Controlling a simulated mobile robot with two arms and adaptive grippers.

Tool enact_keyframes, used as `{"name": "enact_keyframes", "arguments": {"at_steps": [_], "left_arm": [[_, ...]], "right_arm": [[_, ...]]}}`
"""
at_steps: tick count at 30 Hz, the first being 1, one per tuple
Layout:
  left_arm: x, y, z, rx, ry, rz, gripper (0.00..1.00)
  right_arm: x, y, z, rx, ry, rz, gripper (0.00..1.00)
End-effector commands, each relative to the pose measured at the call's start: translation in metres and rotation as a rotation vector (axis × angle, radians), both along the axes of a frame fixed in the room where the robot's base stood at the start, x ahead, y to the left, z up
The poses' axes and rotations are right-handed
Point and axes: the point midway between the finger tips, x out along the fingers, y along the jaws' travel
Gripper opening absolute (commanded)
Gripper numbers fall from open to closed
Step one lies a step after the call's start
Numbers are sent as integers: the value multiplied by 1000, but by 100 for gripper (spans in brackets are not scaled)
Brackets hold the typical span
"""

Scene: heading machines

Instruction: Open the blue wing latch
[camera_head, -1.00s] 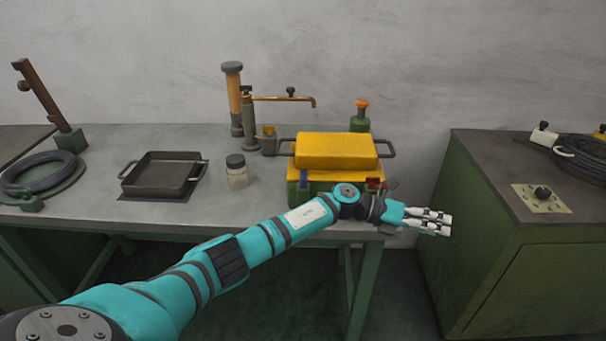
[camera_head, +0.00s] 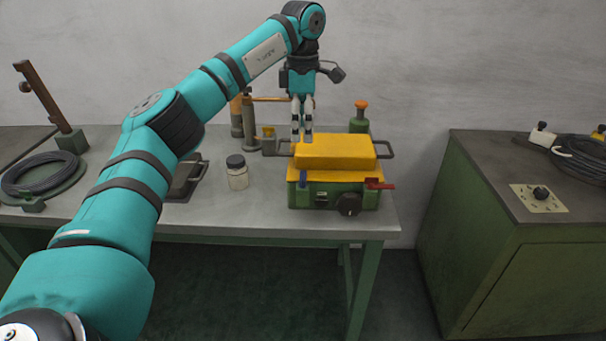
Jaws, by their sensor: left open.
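My right gripper is not in view.
A jar (camera_head: 237,172) stands left of the box. My left arm partly hides a dark tray (camera_head: 187,179). A green bottle (camera_head: 359,118) and a pump-like fixture (camera_head: 248,121) stand behind. A coiled cable (camera_head: 42,174) lies far left. A green cabinet (camera_head: 520,250) stands right.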

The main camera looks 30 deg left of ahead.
Motion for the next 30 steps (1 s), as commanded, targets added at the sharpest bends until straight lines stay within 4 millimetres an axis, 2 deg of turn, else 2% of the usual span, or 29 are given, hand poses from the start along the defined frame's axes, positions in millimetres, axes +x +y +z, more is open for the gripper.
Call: {"name": "enact_keyframes", "arguments": {"at_steps": [3, 15, 21, 30], "left_arm": [[-1, 0, -28, -1, 4, -1, 58], [-1, 0, -109, -1, 2, 0, 58], [0, 0, -130, -2, 0, 0, 58], [0, 0, -135, -3, -2, 0, 58]], "right_arm": [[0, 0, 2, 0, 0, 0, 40], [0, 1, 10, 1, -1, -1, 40], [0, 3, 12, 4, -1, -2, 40], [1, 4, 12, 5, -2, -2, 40]]}}
